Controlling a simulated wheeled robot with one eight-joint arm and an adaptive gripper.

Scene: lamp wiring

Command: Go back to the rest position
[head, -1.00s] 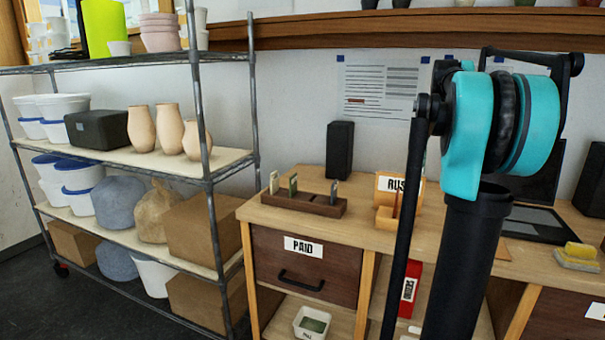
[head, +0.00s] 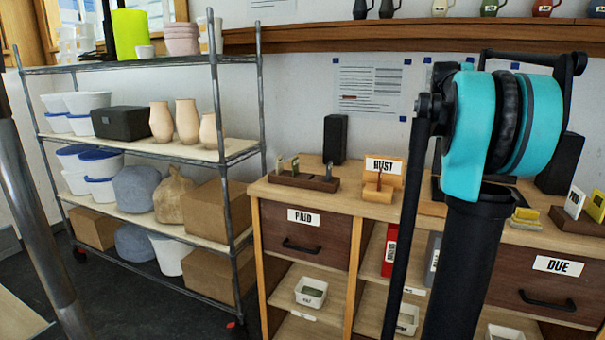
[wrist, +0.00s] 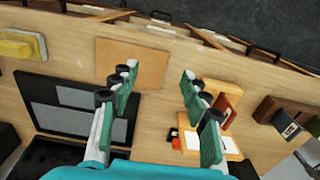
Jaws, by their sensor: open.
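My gripper (wrist: 160,113) shows in the wrist view with its two green-padded fingers wide apart and nothing between them. It is over the wooden desk top (wrist: 152,88), seen from above. In the head view my teal and black arm stands at the right, and the gripper itself is not seen there. A brown flat board (wrist: 132,62) lies on the desk beyond the fingers. A black panel with grey areas (wrist: 62,105) lies to the left.
The desk has a PAID drawer (head: 302,236), a DUE drawer (head: 545,285) and a RUST holder (head: 383,174). A dark speaker-like box (head: 335,139) stands at the back. A metal shelf rack (head: 238,160) with pots and boxes stands left. Dark floor (head: 130,300) shows in front of it.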

